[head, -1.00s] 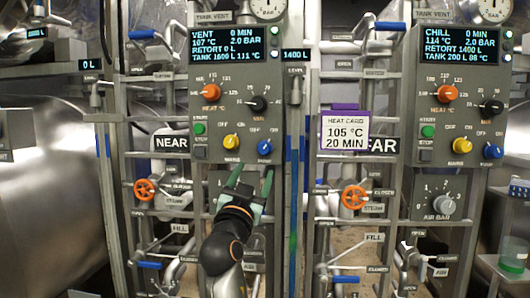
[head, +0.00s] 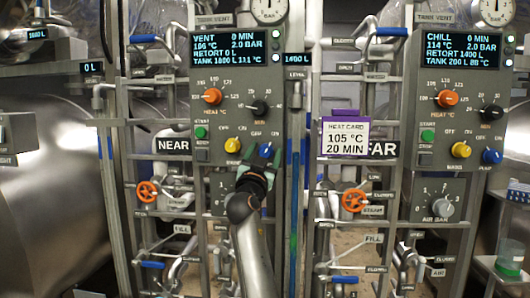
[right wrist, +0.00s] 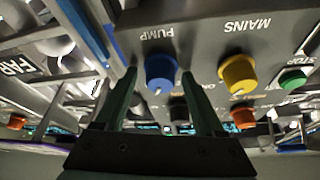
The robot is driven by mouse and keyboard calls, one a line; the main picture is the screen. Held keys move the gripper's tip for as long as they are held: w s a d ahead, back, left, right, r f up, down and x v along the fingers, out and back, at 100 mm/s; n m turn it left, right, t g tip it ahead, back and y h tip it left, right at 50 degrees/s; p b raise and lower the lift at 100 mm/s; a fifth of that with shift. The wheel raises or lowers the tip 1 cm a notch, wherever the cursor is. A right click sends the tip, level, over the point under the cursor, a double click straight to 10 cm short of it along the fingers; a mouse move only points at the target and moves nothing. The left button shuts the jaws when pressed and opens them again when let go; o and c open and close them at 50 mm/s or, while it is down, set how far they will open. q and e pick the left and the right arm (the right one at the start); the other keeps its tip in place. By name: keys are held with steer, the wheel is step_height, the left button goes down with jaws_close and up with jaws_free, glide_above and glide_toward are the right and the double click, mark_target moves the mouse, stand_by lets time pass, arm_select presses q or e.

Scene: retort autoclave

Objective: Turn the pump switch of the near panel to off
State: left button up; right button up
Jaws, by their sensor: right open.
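The near panel (head: 235,100) carries the blue pump switch (head: 265,150) at its lower right, beside the yellow mains switch (head: 232,145). My right gripper (head: 259,162) is at the pump switch, coming from below. In the right wrist view the blue pump switch (right wrist: 160,70), under the upside-down PUMP label, sits between the two open fingertips (right wrist: 159,75), with gaps at its sides. A pale mark shows on the knob's lower edge; its exact setting is hard to tell. My left gripper is not in view.
The yellow mains switch (right wrist: 238,74) and green start button (right wrist: 292,79) are close by in the right wrist view. The far panel (head: 455,100) with a similar blue switch is to the right. A heat card (head: 345,137) hangs between the panels. Pipes and orange valve wheels (head: 147,191) lie below.

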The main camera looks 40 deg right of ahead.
jaws_close()
stand_by(0.5)
